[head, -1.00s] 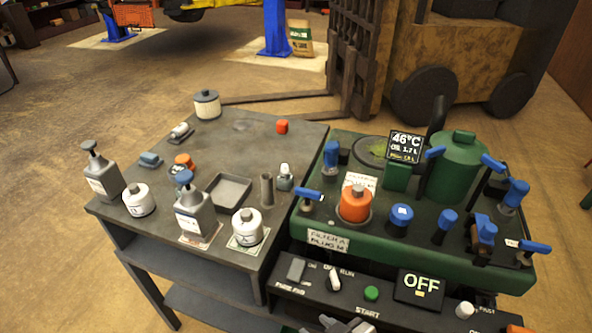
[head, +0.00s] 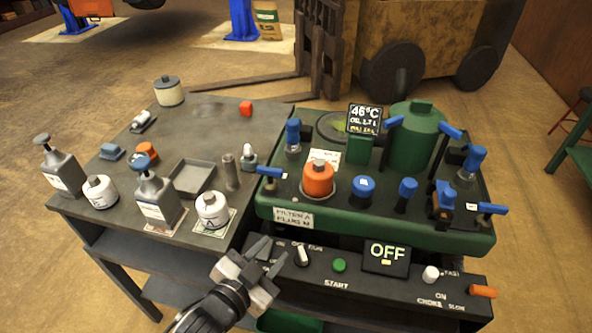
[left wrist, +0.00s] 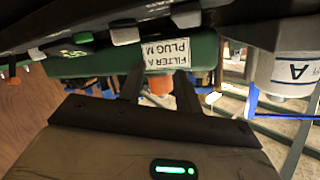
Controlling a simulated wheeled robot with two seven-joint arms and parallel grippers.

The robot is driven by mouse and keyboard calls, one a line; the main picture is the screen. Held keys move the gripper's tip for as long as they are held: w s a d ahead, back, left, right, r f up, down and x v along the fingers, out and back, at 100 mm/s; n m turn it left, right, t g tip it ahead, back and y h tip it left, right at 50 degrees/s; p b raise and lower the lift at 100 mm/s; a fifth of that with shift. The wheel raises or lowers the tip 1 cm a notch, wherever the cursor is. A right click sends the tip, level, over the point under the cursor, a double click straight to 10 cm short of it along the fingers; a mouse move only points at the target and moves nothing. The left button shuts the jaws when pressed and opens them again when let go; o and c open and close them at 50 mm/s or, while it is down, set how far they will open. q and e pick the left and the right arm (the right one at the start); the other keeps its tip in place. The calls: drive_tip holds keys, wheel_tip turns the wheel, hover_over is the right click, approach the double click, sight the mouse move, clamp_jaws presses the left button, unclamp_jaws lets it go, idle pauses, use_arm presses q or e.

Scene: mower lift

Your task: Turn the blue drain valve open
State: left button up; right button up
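The green machine (head: 370,232) carries several blue handles, and I cannot tell by a label which is the drain valve. A blue lever (head: 268,172) sits at its front left corner and another (head: 491,208) at its front right corner. More blue handles (head: 406,188) stand between and behind. My left gripper (head: 272,262) is open and empty in front of the machine's left end, below the blue left lever. In the left wrist view its two fingers (left wrist: 158,85) stand apart before the filter label (left wrist: 168,53). My right gripper is out of view.
A dark control panel (head: 320,262) with an OFF display (head: 386,254) runs along the machine's front. An orange filter (head: 318,180) stands on the machine. The grey workbench (head: 215,115) at left holds bottles, canisters and a tray (head: 193,178).

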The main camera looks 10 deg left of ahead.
use_arm(q)
drive_tip(key=w+d+r+m+t+h+b, duration=0.1)
drive_tip(key=w+d+r+m+h, duration=0.25)
drive_tip(key=r+m, duration=0.2)
drive_tip(key=w+d+r+m+t+h, duration=0.1)
drive_tip(key=w+d+r+m+h, duration=0.1)
drive_tip(key=w+r+m+h, duration=0.3)
wheel_tip(320, 180, up, 12)
drive_tip(key=n+g+y+b, duration=0.7)
drive_tip(key=n+g, duration=1)
drive_tip(key=n, duration=1.9)
hover_over(269, 168)
drive_tip(key=a+p, duration=0.2)
drive_tip(key=a, duration=0.4)
drive_tip(key=y, duration=0.2)
drive_tip(key=x, duration=1.5)
drive_tip(key=shift+w+d+p, duration=0.1)
drive_tip(key=shift+d+p, duration=0.3)
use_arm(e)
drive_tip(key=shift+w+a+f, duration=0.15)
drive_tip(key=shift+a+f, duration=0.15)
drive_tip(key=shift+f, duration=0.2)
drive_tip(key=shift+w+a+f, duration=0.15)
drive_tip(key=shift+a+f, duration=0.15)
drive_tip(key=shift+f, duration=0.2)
